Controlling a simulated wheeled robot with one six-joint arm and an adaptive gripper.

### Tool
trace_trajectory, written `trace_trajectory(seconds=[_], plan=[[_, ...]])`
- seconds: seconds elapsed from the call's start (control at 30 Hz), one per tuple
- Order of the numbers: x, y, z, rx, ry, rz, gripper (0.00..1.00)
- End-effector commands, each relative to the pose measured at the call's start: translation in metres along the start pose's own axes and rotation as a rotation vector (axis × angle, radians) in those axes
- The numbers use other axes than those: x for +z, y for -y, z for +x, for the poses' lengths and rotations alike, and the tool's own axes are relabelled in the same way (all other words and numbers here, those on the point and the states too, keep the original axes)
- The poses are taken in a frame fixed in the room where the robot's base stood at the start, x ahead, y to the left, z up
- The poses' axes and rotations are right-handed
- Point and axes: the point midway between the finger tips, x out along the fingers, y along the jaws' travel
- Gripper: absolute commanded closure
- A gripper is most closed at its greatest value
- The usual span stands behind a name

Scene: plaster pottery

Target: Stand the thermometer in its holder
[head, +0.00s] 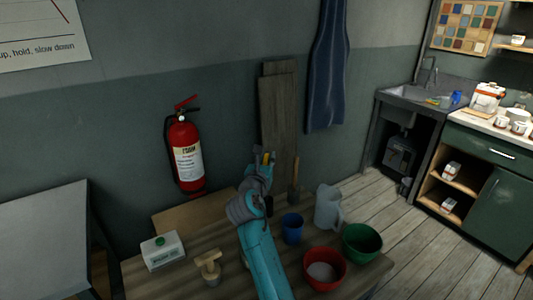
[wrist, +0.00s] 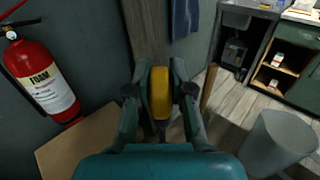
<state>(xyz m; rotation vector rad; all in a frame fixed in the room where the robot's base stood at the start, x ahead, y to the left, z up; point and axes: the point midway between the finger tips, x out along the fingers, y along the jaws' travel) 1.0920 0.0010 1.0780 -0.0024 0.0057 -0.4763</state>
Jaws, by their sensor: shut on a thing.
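My gripper (head: 263,160) is raised over the far part of the wooden table, with the wall boards behind it. In the wrist view my gripper (wrist: 160,88) is shut on a yellow, rounded upright piece, which I take to be the thermometer (wrist: 160,92). Its yellow part also shows between the fingers in the head view (head: 267,158). Its lower part is mostly hidden by the fingers and wrist. A tan wooden piece with a crossbar on a pale round base (head: 209,264) stands at the table's front left; I cannot tell whether it is the holder.
On the table stand a white carton (head: 163,250), a blue cup (head: 292,228), a grey jug (head: 328,207), a red bowl (head: 325,268) with pale contents and a green bowl (head: 361,242). A wooden handle (wrist: 208,88) rises close right of my gripper. A fire extinguisher (head: 186,152) hangs left.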

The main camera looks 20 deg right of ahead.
Motion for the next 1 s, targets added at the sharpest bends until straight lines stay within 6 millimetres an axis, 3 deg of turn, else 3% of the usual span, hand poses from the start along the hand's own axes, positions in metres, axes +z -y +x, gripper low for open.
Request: trace_trajectory(seconds=[0.5, 0.97, 1.0], plan=[[-0.031, 0.0, 0.0, 0.0, 0.001, 0.0, 1.0], [-0.035, 0.0, 0.0, 0.0, 0.001, 0.0, 1.0], [-0.035, 0.0, 0.0, 0.0, 0.001, 0.0, 0.71]])
